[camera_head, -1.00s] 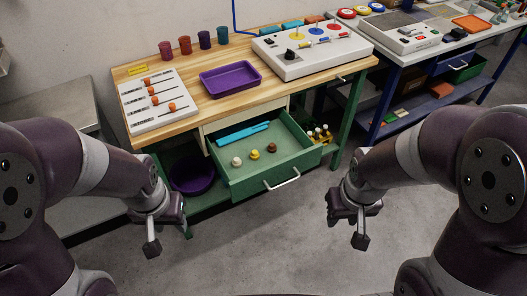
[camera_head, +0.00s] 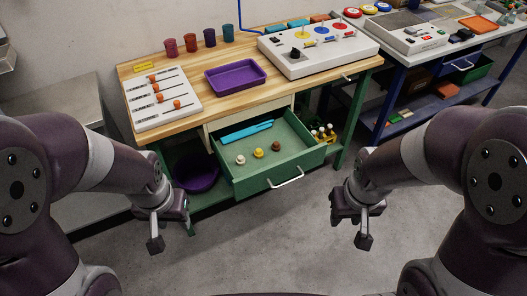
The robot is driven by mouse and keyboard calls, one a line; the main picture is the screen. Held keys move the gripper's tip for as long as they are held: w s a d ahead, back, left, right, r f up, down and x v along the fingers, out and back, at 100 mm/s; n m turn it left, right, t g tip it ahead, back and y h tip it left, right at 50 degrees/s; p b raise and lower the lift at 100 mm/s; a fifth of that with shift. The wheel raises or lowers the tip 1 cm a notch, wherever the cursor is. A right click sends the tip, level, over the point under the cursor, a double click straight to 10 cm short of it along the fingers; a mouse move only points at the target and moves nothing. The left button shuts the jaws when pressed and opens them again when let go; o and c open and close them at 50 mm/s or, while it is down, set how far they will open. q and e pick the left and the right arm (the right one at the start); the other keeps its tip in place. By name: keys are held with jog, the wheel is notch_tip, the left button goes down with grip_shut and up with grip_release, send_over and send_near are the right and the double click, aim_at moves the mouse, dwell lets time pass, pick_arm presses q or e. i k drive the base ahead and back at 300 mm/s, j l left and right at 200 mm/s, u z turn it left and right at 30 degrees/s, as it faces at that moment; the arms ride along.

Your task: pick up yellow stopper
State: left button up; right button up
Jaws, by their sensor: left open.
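The yellow stopper (camera_head: 259,153) sits inside the open green drawer (camera_head: 302,160), between a white stopper (camera_head: 241,160) on its left and a brown stopper (camera_head: 276,146) on its right. The three stand apart from each other. My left gripper (camera_head: 172,232) hangs in front of the bench, left of the drawer, open and empty, well away from the stopper. My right gripper (camera_head: 354,225) hangs to the right of and nearer than the drawer, holding nothing that I can see. Its finger gap is too small to judge.
A blue item (camera_head: 246,132) lies at the back of the drawer. The drawer handle (camera_head: 286,178) sticks out in front. A purple tray (camera_head: 235,88), coloured cups (camera_head: 190,42), a slider board (camera_head: 162,110) and a control box (camera_head: 315,62) stand on the bench (camera_head: 205,112). The floor before the drawer is clear.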

aim_at(259, 154)
jog(key=i+j+z, duration=0.1)
jog(key=i+j, duration=0.9)
jog(key=j+z, duration=0.15)
jog(key=z, duration=1.75)
